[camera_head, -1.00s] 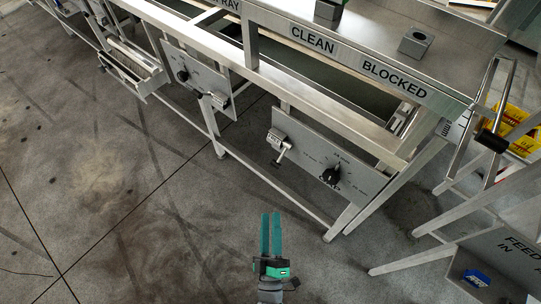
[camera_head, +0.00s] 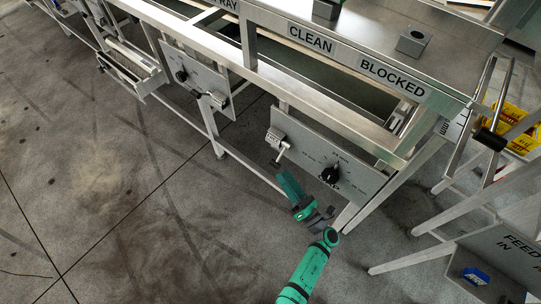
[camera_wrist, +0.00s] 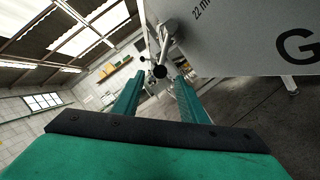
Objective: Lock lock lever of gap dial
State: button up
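The gap dial (camera_head: 330,174) is a black knob on a grey panel with printed size marks. The lock lever (camera_head: 281,150) sits at the panel's left end, below a metal block, and hangs downward. In the wrist view the lever (camera_wrist: 166,40) reaches down to a dark round knob (camera_wrist: 160,71). My gripper (camera_head: 284,177) is just below and in front of the lever. It also shows in the wrist view (camera_wrist: 158,86), open, with its two green fingers apart and the knob seen beyond and between their tips. Nothing is held. Whether the fingers touch the lever is not clear.
The panel (camera_head: 352,190) hangs under a steel frame with CLEAN and BLOCKED labels. Another dial panel (camera_head: 192,78) is farther left. A slanted frame leg (camera_head: 375,203) stands right of my gripper. The floor (camera_head: 130,200) at left is clear.

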aim_at(280, 156)
jog(key=x, duration=1)
jog(key=shift+w+a, duration=0.25)
jog(key=shift+r, duration=0.1)
grip_shut()
